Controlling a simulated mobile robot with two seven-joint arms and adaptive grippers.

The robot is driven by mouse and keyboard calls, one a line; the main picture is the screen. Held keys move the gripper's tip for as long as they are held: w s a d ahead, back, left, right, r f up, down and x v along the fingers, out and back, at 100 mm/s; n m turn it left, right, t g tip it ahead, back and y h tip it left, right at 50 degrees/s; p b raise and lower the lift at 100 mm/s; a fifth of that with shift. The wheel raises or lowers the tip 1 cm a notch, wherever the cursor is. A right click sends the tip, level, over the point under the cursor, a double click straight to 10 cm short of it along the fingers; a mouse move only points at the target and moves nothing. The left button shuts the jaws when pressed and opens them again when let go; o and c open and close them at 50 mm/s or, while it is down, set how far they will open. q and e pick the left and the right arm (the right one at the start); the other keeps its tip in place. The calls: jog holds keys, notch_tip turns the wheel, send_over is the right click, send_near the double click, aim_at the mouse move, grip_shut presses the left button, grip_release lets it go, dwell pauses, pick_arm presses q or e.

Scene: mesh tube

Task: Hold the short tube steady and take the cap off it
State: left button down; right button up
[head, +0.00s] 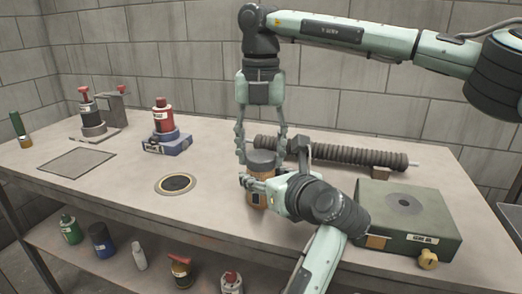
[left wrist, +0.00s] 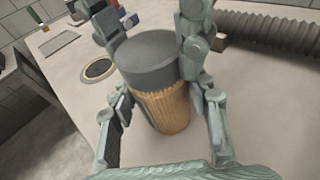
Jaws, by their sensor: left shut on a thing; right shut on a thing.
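The short tube (head: 259,203) stands upright on the table, with an orange-brown ribbed body. Its dark grey cap (head: 262,158) sits on top; the left wrist view shows the cap (left wrist: 150,58) against the top of the body (left wrist: 165,110), with no clear gap. My left gripper (head: 256,187) reaches in low from the front and is shut on the tube body, one finger on each side. My right gripper (head: 262,152) points down from above and is shut on the cap, its fingers on opposite sides. The lower front of the tube is partly hidden by my left gripper.
A long dark ribbed hose (head: 340,154) lies behind the tube. A green box (head: 425,222) stands to the right. A black disc with a pale rim (head: 175,184) lies left of the tube. A red bottle (head: 163,118) stands on a blue base further left.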

jog(key=n, duration=1.9)
jog(key=shift+r, duration=0.1)
jog(key=shift+r, duration=0.15)
jog(key=shift+r, duration=0.95)
jog(key=shift+r, duration=0.1)
